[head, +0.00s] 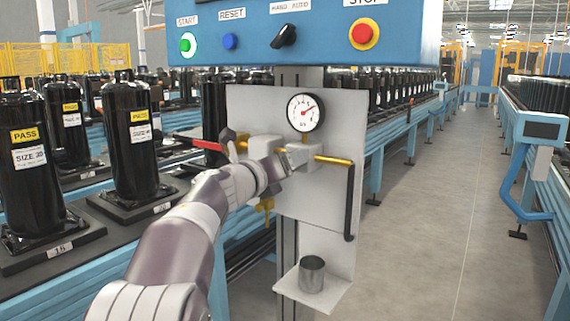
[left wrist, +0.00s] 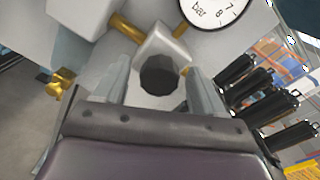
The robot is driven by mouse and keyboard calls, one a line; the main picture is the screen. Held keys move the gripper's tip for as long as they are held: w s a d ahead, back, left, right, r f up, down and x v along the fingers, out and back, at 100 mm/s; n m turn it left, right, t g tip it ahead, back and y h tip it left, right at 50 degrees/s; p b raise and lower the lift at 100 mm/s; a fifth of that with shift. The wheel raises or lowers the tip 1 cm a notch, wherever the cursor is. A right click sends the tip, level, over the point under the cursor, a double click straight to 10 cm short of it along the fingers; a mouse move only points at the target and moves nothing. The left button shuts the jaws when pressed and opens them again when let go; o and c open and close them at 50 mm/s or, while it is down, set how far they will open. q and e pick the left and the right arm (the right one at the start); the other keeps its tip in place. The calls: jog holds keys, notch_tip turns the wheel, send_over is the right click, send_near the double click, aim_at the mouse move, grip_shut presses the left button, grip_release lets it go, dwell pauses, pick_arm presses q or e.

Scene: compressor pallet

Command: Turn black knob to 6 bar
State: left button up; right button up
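The black knob (left wrist: 158,75) is faceted and sits at the end of a pale regulator body in the left wrist view. In the head view my arm hides the knob. My left gripper (left wrist: 157,68) is open, with one finger on each side of the knob and visible gaps between. In the head view my left gripper (head: 277,172) is in front of the grey panel, below the gauge. The pressure gauge (head: 305,113) is white with a black rim and a red needle; its reading is too small to tell. The gauge (left wrist: 213,8) shows partly in the left wrist view, with "bar", 7 and 8.
A red lever (head: 205,144) and brass fittings lie left of the regulator. A brass pipe (head: 333,160) and black hose (head: 349,205) are at right. A metal cup (head: 312,274) stands on the shelf below. A blue control box (head: 325,48) hangs above. Black compressors (head: 128,140) stand at left.

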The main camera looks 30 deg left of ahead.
pick_arm(q)
jog(key=s, duration=1.2)
jog(key=shift+s+a, duration=0.35)
jog(key=shift+r, duration=0.1)
